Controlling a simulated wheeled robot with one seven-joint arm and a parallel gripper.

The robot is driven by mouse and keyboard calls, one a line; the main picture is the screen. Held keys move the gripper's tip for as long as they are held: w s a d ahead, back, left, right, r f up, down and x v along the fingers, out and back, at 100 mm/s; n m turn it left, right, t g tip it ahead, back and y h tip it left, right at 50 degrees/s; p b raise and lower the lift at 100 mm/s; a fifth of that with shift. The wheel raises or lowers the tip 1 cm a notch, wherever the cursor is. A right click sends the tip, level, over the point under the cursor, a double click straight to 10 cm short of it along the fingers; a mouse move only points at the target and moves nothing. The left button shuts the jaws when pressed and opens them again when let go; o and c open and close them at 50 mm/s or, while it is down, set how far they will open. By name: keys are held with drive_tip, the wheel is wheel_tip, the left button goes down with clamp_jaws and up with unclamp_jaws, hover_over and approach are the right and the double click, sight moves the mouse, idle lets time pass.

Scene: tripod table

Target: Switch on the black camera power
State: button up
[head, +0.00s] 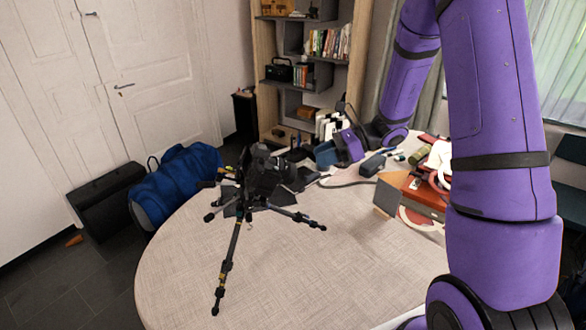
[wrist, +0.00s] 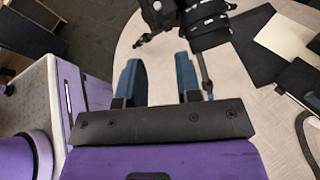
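The black camera (head: 268,172) sits on top of a small black tripod (head: 236,245) that stands with spread legs on the round table (head: 290,270). In the wrist view part of a black device, seemingly the camera (wrist: 208,28), shows at the top edge, above and right of my fingers, with a dark tripod leg (wrist: 204,72) below it. My gripper (wrist: 158,62) has two blue fingers apart with nothing between them. In the head view my gripper (head: 323,154) is behind and right of the camera, apart from it. I cannot make out the power switch in either view.
An upright grey panel (head: 387,198) and a red-orange box (head: 424,197) stand on the table's right side. A dark case (head: 372,165) and a cable (head: 345,184) lie behind. Dark flat sheets (wrist: 262,45) lie right of the camera. The table's front is clear.

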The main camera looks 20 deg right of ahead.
sight(283, 171)
drive_tip(key=x, duration=0.8)
drive_tip(key=shift+a+f, duration=0.2)
drive_tip(key=shift+a, duration=0.1)
